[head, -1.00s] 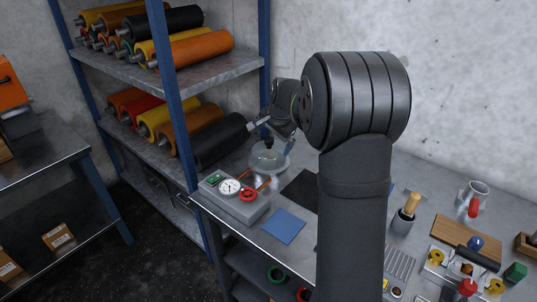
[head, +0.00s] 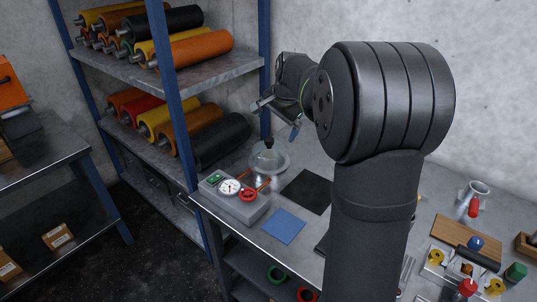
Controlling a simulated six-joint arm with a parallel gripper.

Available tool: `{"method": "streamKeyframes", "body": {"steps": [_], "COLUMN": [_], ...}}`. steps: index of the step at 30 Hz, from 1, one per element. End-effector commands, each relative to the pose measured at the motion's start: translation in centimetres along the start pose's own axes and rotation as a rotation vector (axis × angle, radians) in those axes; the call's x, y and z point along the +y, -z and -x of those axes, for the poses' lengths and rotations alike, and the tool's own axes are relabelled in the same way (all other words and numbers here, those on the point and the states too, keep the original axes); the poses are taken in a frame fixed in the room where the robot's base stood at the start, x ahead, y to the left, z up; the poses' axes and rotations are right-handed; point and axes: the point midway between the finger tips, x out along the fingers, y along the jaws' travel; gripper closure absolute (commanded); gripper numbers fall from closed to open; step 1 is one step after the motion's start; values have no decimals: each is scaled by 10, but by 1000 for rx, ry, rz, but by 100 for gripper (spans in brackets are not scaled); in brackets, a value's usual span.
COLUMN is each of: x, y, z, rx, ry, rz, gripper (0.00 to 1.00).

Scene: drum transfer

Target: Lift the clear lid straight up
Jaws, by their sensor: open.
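The clear lid (head: 267,159) is a see-through round piece with a black knob (head: 268,142) on top. It sits at the back left of the workbench, beside the rack, and looks level. What lies under it is hard to make out. My gripper (head: 278,117) is open and empty above the knob, with a gap between them. One finger points to the left and the other hangs down to the right of the knob.
A grey gauge box (head: 240,207) with a dial and red knob stands in front of the lid. A black mat (head: 307,191) and a blue mat (head: 283,226) lie flat nearby. The blue-posted rack (head: 182,90) holding rollers stands close on the left.

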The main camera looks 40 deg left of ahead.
Motion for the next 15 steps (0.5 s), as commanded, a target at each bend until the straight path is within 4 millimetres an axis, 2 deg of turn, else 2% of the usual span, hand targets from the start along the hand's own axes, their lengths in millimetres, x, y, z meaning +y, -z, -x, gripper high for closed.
{"method": "streamKeyframes", "body": {"steps": [3,6,14,15], "x": [0,0,0,0], "y": [0,0,0,0], "z": [14,20,21,21], "rx": [1,1,0,0], "ry": [1,1,0,0], "rz": [0,0,0,0], "gripper": [0,0,0,6]}}
